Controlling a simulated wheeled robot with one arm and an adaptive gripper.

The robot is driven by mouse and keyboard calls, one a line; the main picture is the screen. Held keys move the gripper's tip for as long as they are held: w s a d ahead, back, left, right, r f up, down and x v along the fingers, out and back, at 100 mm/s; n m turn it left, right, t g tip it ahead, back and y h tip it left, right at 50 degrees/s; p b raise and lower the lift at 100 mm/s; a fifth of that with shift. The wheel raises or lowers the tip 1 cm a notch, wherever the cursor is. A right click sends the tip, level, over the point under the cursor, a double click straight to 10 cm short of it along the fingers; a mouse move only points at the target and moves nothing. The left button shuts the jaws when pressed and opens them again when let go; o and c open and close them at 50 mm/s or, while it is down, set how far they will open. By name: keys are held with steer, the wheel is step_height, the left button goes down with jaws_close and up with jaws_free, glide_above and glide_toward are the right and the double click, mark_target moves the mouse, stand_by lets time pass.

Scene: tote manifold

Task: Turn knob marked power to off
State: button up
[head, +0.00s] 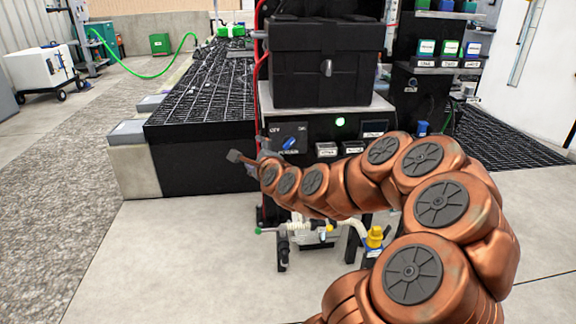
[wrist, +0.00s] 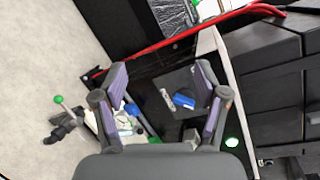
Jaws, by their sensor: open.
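The blue power knob (head: 290,143) sits on a dark panel (head: 318,131) with "OFF" at its upper left and "ON" at its upper right. The knob seems to lean to the upper right, toward "ON". A green light (head: 340,122) glows to its right. My gripper (head: 250,157) is just left of and below the knob in the head view, partly hidden by my arm. In the wrist view my open gripper (wrist: 161,82) has its fingers apart, and the blue knob (wrist: 183,101) shows between them, beyond the fingers. No contact is visible.
A black box (head: 325,62) with a latch stands above the panel. Small labelled switches (head: 327,150) sit right of the knob. A red hose (wrist: 190,32) runs close by. Valves and pipes (head: 312,232) are below. A black grated platform (head: 205,95) lies to the left.

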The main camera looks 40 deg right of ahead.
mark_target(288, 144)
steer(key=s+d+f+m+h+b, duration=0.2)
steer(key=d+m, duration=0.1)
steer(key=d, duration=0.2)
steer(key=s+d+f+m+h+b, duration=0.2)
steer(key=d+m+h, duration=0.1)
steer(key=d, duration=0.2)
steer(key=shift+g, duration=0.3)
steer(key=shift+r+b+x, duration=0.2)
steer(key=shift+b+x, duration=0.55)
steer(key=shift+x, duration=3.2)
steer(key=shift+c, duration=0.3)
steer(key=c, duration=1.1)
